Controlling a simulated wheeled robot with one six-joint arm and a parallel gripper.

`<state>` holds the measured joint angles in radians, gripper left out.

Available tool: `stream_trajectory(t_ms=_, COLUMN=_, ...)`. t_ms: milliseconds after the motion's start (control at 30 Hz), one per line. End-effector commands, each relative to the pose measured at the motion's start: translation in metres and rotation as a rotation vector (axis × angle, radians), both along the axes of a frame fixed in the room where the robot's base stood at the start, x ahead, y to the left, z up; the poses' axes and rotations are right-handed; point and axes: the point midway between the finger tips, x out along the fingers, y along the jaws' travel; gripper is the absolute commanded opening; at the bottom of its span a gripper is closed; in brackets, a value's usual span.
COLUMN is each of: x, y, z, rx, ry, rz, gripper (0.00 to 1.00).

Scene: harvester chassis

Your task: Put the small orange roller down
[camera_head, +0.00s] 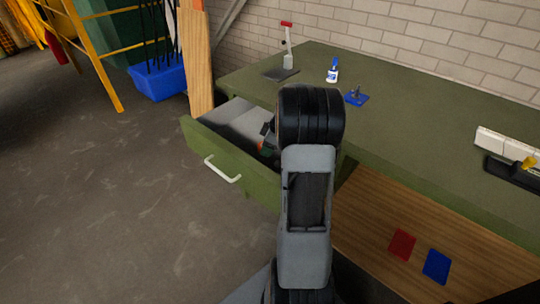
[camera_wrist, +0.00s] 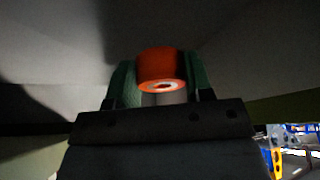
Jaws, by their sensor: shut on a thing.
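The small orange roller (camera_wrist: 161,65) shows in the wrist view, between the two green fingers of my gripper (camera_wrist: 160,78). My gripper is shut on it, and its round end with a pale centre faces the camera. In the head view my arm hides most of my gripper (camera_head: 267,140), which is at the open green drawer (camera_head: 215,164) with its grey inside. The roller cannot be made out clearly there. Whether it touches the drawer floor cannot be told.
The green workbench (camera_head: 420,125) carries a red-handled lever tool (camera_head: 288,48), a small white and blue bottle (camera_head: 332,70) and a blue plate with a part (camera_head: 356,98). A wooden plank (camera_head: 195,60) stands left of the bench. The drawer's left part looks empty.

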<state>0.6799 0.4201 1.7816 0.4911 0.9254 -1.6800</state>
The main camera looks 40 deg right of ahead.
Motion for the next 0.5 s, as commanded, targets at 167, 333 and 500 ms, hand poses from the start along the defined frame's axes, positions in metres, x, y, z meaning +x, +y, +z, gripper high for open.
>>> stream_trajectory(t_ms=167, x=0.000, y=0.000, z=-0.015, rx=-0.001, ry=0.001, rz=0.000, gripper=0.23)
stream_trajectory(t_ms=333, x=0.000, y=0.000, z=-0.025, rx=-0.001, ry=0.000, rz=-0.001, gripper=0.23)
stream_trajectory(t_ms=500, x=0.000, y=0.000, z=-0.047, rx=0.000, ry=0.003, rz=-0.001, gripper=0.23)
